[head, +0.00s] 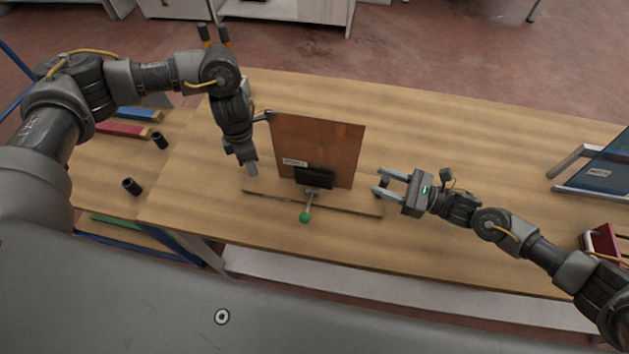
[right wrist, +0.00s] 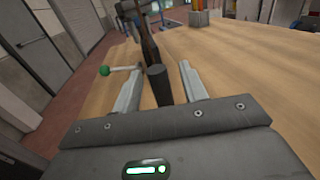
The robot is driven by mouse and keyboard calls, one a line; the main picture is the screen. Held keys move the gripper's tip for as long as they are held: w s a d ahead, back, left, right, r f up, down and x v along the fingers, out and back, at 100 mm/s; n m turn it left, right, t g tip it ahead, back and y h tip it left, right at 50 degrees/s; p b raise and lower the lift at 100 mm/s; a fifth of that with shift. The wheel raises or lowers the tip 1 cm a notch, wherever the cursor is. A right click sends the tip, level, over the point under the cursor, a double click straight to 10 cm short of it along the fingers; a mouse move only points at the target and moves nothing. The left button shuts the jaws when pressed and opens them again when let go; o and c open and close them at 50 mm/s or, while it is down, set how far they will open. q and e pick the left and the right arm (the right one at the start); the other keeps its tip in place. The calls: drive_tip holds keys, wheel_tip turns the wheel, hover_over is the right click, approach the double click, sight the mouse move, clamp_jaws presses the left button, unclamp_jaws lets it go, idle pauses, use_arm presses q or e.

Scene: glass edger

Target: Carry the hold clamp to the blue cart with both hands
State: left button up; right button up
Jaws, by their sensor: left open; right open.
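The hold clamp (head: 309,180) stands on the table in the middle of the head view. It has a long wooden base, a black clamp body and a lever with a green ball (head: 305,217); a brown panel (head: 318,145) stands upright in it. My left gripper (head: 251,169) is open, pointing down at the base's left end; its grip area is partly hidden. My right gripper (head: 379,183) is open at the right end. In the right wrist view a black post (right wrist: 158,88) stands between its open fingers. The blue cart (head: 108,165) is at the left, against the table.
Two black cylinders (head: 131,186) (head: 160,140) stand on the cart, with a red bar (head: 122,130) and a blue bar (head: 138,114) at its back. A blue panel in a metal frame (head: 600,165) and a red object (head: 603,243) are at the right. The table behind the clamp is clear.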

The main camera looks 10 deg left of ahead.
use_arm(q)
drive_tip(key=shift+f, duration=0.25)
use_arm(e)
drive_tip(key=shift+a, duration=0.2)
use_arm(q)
drive_tip(key=shift+c, duration=0.4)
use_arm(e)
drive_tip(key=shift+c, duration=0.3)
use_arm(q)
clamp_jaws()
use_arm(e)
clamp_jaws()
drive_tip(key=shift+w+r, duration=0.1)
drive_tip(key=shift+r, duration=0.05)
